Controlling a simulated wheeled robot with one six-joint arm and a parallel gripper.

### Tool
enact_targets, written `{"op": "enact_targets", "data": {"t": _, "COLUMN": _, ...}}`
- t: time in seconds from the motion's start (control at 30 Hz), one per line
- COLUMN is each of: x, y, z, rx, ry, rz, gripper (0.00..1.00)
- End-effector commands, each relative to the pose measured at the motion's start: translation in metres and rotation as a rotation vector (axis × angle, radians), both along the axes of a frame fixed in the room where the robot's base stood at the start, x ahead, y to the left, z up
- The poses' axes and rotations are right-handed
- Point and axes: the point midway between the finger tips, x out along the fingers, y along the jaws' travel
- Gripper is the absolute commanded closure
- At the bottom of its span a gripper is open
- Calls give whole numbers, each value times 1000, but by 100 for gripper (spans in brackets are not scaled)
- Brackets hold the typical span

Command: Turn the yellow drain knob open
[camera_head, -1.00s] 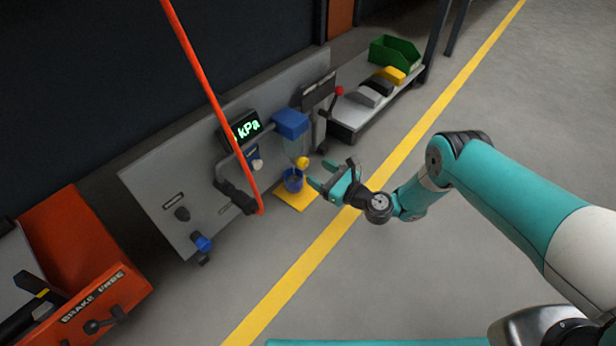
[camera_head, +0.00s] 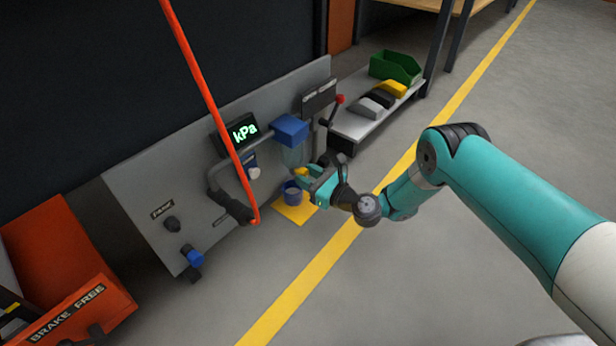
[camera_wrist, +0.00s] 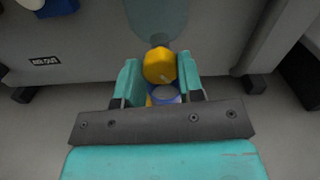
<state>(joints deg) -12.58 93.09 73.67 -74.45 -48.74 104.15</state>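The yellow drain knob (camera_wrist: 160,66) sits under the clear bowl (camera_wrist: 157,16) of the blue-topped filter unit on the grey panel. In the head view the knob (camera_head: 300,172) is partly hidden by my gripper (camera_head: 309,178). In the wrist view my gripper (camera_wrist: 159,76) is open, with one teal finger on each side of the knob. A gap shows between the knob and the left finger; the right finger is very close, and I cannot tell if it touches. A pale mark shows on the knob's lower part.
A blue cup (camera_head: 291,193) stands on a yellow floor patch (camera_head: 296,212) below the knob. A red hose (camera_head: 205,90) hangs in front of the panel (camera_head: 140,190). A low shelf (camera_head: 350,125) with a green bin (camera_head: 395,66) stands to the right.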

Motion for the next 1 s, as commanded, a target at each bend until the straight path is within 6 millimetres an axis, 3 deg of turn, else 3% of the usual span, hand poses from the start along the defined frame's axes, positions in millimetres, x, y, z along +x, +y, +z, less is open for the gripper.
{"op": "enact_targets", "data": {"t": 0.23, "x": 0, "y": 0, "z": 1, "rx": -25, "ry": -30, "rz": 0, "gripper": 88}}
{"op": "enact_targets", "data": {"t": 0.6, "x": 0, "y": 0, "z": 0, "rx": -229, "ry": -293, "rz": 0, "gripper": 88}}
{"op": "enact_targets", "data": {"t": 0.9, "x": 0, "y": 0, "z": -1, "rx": -235, "ry": -301, "rz": 0, "gripper": 88}}
{"op": "enact_targets", "data": {"t": 0.93, "x": 0, "y": 0, "z": -1, "rx": -235, "ry": -301, "rz": 0, "gripper": 58}}
{"op": "enact_targets", "data": {"t": 1.0, "x": 0, "y": 0, "z": -1, "rx": -234, "ry": -300, "rz": 0, "gripper": 42}}
